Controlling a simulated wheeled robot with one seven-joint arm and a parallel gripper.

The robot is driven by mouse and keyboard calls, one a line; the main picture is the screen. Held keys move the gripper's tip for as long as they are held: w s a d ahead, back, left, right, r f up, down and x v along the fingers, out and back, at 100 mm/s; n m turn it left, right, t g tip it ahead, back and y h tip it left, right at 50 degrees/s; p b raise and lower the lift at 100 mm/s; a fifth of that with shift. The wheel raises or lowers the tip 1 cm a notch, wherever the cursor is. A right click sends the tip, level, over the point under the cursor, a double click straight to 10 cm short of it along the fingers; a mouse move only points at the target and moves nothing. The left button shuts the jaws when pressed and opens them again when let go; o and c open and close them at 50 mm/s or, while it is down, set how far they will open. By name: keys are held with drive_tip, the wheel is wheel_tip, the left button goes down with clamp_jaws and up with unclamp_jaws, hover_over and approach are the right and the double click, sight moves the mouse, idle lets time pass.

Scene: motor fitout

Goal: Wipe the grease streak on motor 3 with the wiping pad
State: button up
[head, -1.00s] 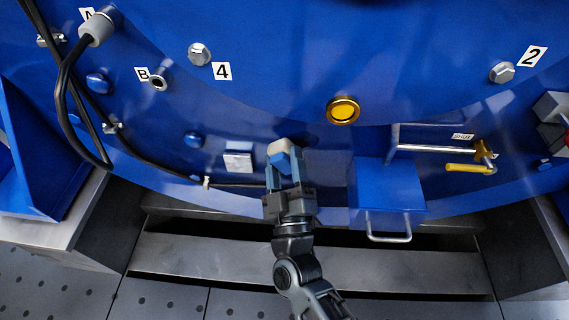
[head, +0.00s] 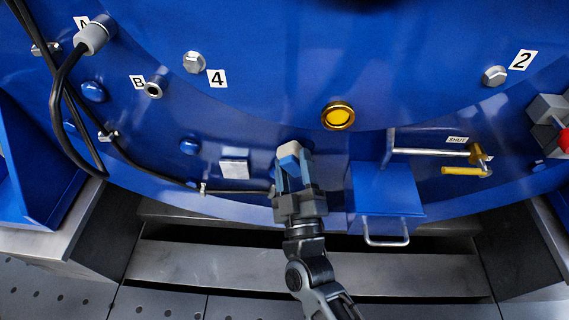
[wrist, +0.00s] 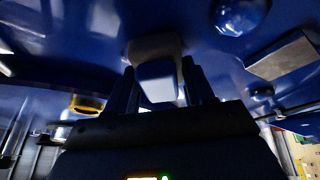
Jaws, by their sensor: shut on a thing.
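My gripper (head: 292,174) is shut on the wiping pad (head: 289,150), a small block with a pale beige face and a blue part. In the wrist view the pad (wrist: 157,82) sits between the two dark fingers, its pale face towards the blue housing. The pad is close to the lower middle of the big blue motor housing (head: 270,75); I cannot tell whether it touches. A dark patch shows on the housing just beyond the pad; I cannot tell if it is grease or shadow. No label 3 is in view.
A blue box with a metal handle (head: 386,243) juts out right of my gripper. Black cables (head: 62,110) hang at left, one running along the lower rim. A pale square plate (head: 234,169) is left.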

drive_tip(key=shift+d+b, duration=0.35)
drive_tip(key=shift+d, duration=2.1)
drive_tip(key=shift+r, duration=0.1)
drive_tip(key=shift+p, duration=0.3)
drive_tip(key=shift+w+a+p, duration=0.15)
drive_tip(key=shift+a+p, duration=0.75)
drive_tip(key=shift+a, duration=1.4)
drive_tip(key=shift+a+p, duration=0.35)
drive_tip(key=shift+a, duration=1)
drive_tip(key=shift+w+r+p, duration=0.1)
drive_tip(key=shift+r+p, duration=0.15)
drive_tip(key=shift+p, duration=0.1)
drive_tip(key=shift+s+d+f, duration=0.1)
drive_tip(key=shift+s+d, duration=0.1)
drive_tip(key=shift+d, duration=1.6)
drive_tip(key=shift+s+d, duration=0.15)
drive_tip(key=shift+d, duration=1.65)
drive_tip(key=shift+w+d, duration=0.1)
drive_tip(key=shift+w, duration=0.05)
